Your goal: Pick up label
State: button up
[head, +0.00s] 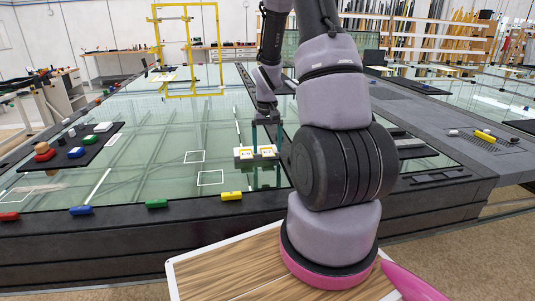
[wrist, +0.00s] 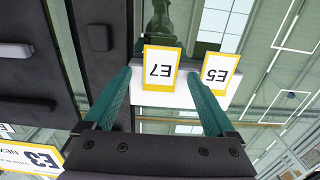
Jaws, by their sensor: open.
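My gripper (wrist: 156,72) has its two teal fingers spread apart with nothing held between them. In the wrist view a yellow-bordered label reading E7 (wrist: 160,68) appears upside down between the fingers. A second label, reading E5 (wrist: 216,71), is to its right, beyond the right finger. Both are on a white block (wrist: 190,97). In the head view my gripper (head: 266,131) points down over the white block (head: 256,160), with the two labels on top. Whether the fingertips touch the block is unclear.
The block is on a large glass-topped table with a dark rim (head: 120,211). Red, blue, green and yellow pieces line the near rim. A dark tray (head: 100,141) with coloured blocks is at left. A yellow frame (head: 192,95) stands behind. Another label, E3 (wrist: 38,158), shows at lower left.

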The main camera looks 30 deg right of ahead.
aim_at(267, 151)
jog(key=shift+f, duration=0.1)
jog(key=c, duration=1.2)
jog(key=shift+o, duration=0.2)
notch_tip(267, 151, up, 14)
dwell(0.3)
